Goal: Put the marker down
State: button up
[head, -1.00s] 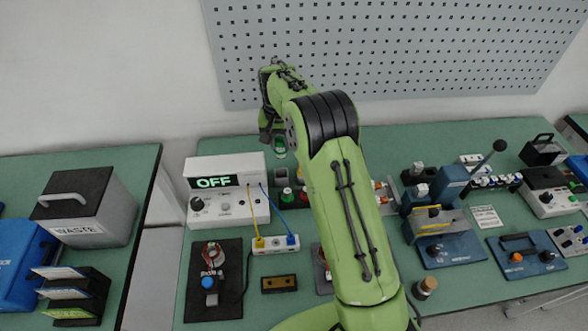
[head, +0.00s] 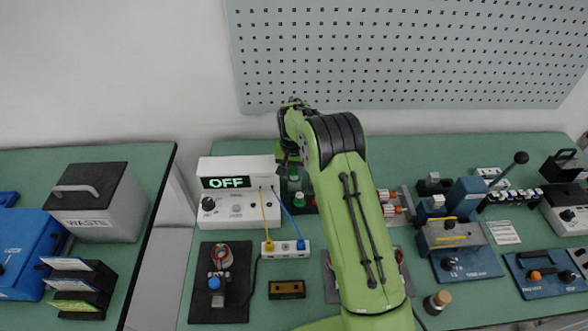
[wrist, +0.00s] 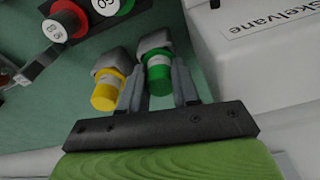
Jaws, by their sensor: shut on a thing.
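The green marker (wrist: 158,74) is upright between the two fingers of my gripper (wrist: 160,80) in the wrist view, and the gripper is shut on it. Its far end meets a grey cup (wrist: 153,42); I cannot tell how deep it sits. A yellow marker (wrist: 106,92) stands beside it, outside the left finger, at a second grey cup (wrist: 108,62). In the head view my gripper (head: 291,160) is low over the bench, right of the white OFF box, with the green marker (head: 294,173) just below it. My arm hides part of this area.
The white OFF box (head: 229,209) stands close on the left; its wall fills the right of the wrist view (wrist: 265,65). Red and green buttons (wrist: 67,19) are near the cups. A yellow and a blue cable run to a socket strip (head: 285,249). The pegboard (head: 400,55) is behind.

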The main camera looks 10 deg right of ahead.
aim_at(294, 181)
jog(key=o, duration=0.8)
jog(key=shift+c, duration=0.2)
jog(key=s+r+n+t+p, duration=0.1)
jog(key=s+r, duration=0.3)
jog(key=r, duration=0.7)
jog(key=s+r+p, duration=0.1)
jog(key=s+r, duration=0.4)
jog(key=r, duration=0.6)
jog(key=s+r+n+t, duration=0.1)
jog(key=s+r, duration=0.2)
jog(key=s, duration=0.5)
jog(key=s+r+n+t, duration=0.1)
jog(key=s+r, duration=0.3)
jog(key=s, duration=0.5)
jog(key=s+f+n+t, duration=0.1)
jog(key=s+f, duration=0.2)
jog(key=s, duration=0.7)
jog(key=shift+s+f+y, duration=0.3)
